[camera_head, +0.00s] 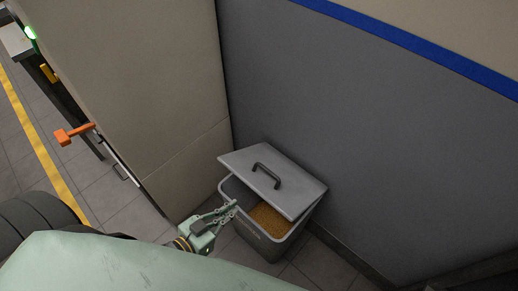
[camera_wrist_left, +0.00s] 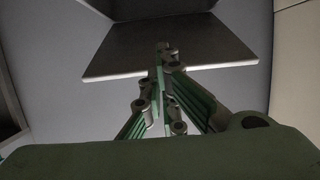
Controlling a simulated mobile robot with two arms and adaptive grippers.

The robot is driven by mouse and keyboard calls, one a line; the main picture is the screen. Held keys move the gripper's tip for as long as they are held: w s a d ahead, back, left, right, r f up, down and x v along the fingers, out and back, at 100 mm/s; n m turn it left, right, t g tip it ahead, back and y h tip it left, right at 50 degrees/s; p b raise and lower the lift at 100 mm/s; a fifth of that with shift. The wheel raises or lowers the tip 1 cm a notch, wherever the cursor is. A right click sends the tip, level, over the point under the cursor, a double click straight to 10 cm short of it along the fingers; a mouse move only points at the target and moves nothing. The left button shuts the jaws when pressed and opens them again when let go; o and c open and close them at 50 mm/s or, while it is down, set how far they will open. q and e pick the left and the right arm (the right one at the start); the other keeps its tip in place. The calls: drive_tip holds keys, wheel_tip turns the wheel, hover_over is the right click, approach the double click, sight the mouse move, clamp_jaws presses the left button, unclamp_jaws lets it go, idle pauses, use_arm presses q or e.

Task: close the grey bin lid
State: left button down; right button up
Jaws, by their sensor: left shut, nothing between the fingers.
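The grey bin (camera_head: 264,243) stands on the floor in the corner by the grey wall. Its grey lid (camera_head: 298,190), with a dark handle (camera_head: 267,175), lies tilted over the back of the bin. The front of the bin is open, and brown-orange contents (camera_head: 270,220) show inside. My left gripper (camera_head: 234,206) is shut and empty at the bin's front left rim. In the left wrist view the left fingertips (camera_wrist_left: 167,52) show in front of a flat grey panel (camera_wrist_left: 170,45), which looks like the lid. I cannot tell whether they touch it. My right gripper is not in view.
A beige panel (camera_head: 165,100) stands left of the bin, and the grey wall (camera_head: 360,140) rises behind it. An orange handle (camera_head: 75,133) sticks out at the left. Tiled floor (camera_head: 318,265) is clear in front and right of the bin.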

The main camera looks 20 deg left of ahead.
use_arm(q)
drive_tip(key=w+d+r+g+y+p, duration=0.1)
drive_tip(key=w+d+r+g+p, duration=0.15)
drive_tip(key=w+r, duration=0.45)
drive_tip(key=w+d+r+g+p, duration=0.1)
drive_tip(key=w+r+p, duration=0.25)
drive_tip(key=r, duration=0.45)
hover_over(269, 171)
drive_tip(key=f, duration=0.5)
drive_tip(key=f+b, duration=0.1)
drive_tip(key=f, duration=0.1)
drive_tip(key=shift+w+d+f, duration=0.15)
drive_tip(key=shift+w+f, duration=0.15)
drive_tip(key=shift+s+f, duration=0.25)
drive_tip(key=shift+f, duration=0.55)
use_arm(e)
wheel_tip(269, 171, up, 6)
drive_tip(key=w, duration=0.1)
use_arm(q)
drive_tip(key=shift+s, duration=0.15)
